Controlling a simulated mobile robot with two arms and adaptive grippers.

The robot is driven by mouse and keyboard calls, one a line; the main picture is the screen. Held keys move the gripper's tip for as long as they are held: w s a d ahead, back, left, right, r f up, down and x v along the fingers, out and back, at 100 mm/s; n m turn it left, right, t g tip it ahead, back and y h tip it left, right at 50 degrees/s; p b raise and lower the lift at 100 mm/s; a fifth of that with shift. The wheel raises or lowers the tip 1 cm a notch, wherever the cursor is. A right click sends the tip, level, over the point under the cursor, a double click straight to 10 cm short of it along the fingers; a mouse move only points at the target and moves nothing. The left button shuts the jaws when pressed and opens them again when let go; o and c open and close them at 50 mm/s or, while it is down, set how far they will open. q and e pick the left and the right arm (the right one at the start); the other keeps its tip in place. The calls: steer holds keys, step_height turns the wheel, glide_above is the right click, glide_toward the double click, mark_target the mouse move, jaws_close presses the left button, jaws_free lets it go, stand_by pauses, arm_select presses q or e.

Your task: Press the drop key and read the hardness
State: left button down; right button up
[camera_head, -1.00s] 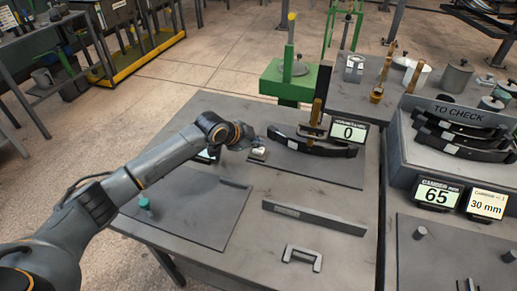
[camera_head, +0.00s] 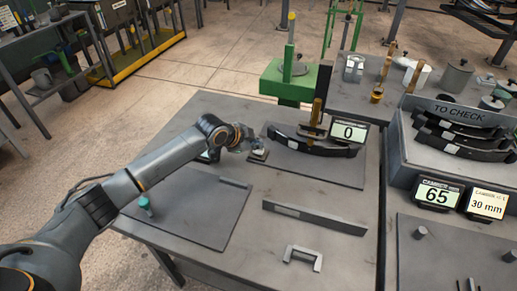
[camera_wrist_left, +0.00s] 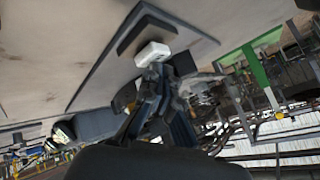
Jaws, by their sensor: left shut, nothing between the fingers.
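The drop key (camera_head: 258,156) is a small pale key on a dark base, left of the hardness tester on the table. In the left wrist view its white cap (camera_wrist_left: 152,53) is just ahead of my fingertips. My left gripper (camera_head: 258,146) is shut and empty, right at the key. I cannot tell whether it touches the cap. The hardness display (camera_head: 348,132) reads 0. A dark leaf spring (camera_head: 330,150) lies under the tester's upright column (camera_head: 319,105). My right gripper is out of view.
A second small display is partly hidden behind my left arm. A long bar (camera_head: 314,217) and a grey bracket (camera_head: 303,258) lie at the front.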

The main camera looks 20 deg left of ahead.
mark_target(256, 150)
arm_select(q)
steer(key=shift+f, duration=0.35)
stand_by(0.3)
steer(key=shift+r+p, duration=0.9)
steer(key=shift+r, duration=0.1)
step_height(256, 150, up, 5)
steer(key=p, duration=0.4)
steer(key=shift+p, duration=0.35)
steer(key=shift+f, duration=0.1)
